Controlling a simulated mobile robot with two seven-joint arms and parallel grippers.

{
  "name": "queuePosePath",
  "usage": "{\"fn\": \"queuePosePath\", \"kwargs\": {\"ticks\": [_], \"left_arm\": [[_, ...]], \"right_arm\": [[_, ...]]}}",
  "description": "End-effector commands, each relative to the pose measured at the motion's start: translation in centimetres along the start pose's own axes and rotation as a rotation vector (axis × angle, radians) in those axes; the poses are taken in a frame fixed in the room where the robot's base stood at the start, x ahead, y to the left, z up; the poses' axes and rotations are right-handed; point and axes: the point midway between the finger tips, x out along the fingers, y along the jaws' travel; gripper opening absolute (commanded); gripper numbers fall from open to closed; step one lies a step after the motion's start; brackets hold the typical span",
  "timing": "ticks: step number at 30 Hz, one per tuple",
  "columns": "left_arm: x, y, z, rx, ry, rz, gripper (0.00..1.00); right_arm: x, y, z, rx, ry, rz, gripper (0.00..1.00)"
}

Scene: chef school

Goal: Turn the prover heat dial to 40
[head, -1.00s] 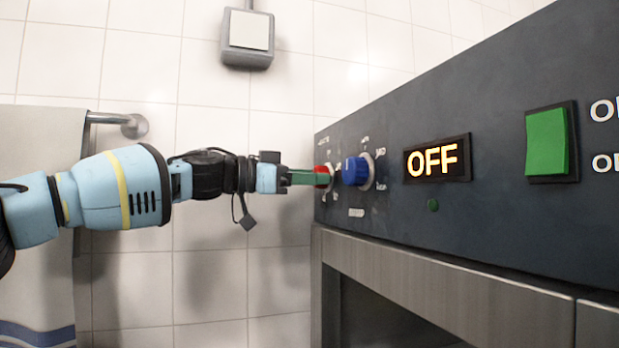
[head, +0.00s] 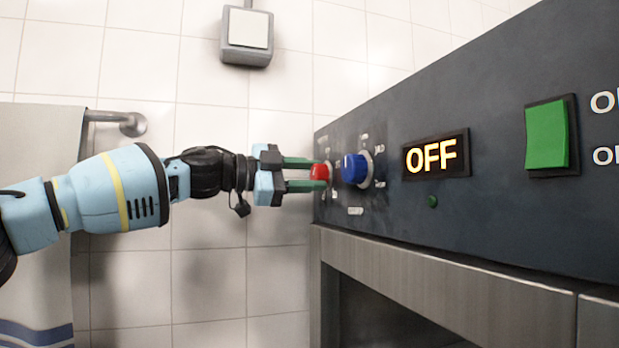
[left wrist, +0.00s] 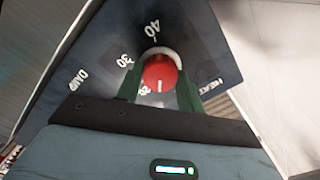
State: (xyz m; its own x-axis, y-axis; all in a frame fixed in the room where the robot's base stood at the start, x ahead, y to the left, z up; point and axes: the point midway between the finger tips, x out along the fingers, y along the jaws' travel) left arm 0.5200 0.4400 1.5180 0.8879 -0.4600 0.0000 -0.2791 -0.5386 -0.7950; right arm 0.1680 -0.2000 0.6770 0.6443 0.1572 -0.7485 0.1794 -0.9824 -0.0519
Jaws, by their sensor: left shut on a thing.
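The red heat dial (head: 319,172) sits at the left end of the dark prover panel (head: 390,215). In the left wrist view the red dial (left wrist: 159,74) shows a white line on its lower face, pointing toward my gripper. The 40 mark (left wrist: 152,29) is above the dial and the 30 mark (left wrist: 125,61) is to its left. A lower mark is partly hidden by a finger. My left gripper (head: 316,174) has its green fingers on either side of the red dial, shut on it. My right gripper is not in view.
A blue dial (head: 356,169) is just right of the red one. Farther right are a display reading OFF (head: 436,156) and a green switch (head: 547,137). A metal rail (head: 115,118) and tiled wall are behind my arm.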

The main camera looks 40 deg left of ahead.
Motion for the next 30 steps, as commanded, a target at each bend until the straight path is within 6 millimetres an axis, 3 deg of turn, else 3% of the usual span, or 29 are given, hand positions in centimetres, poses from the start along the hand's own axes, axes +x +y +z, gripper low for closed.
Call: {"fn": "queuePosePath", "kwargs": {"ticks": [30], "left_arm": [[0.1,0.1,0.2,0.963,0.000,0.001,0.15]], "right_arm": [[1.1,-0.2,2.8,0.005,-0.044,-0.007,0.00]]}}
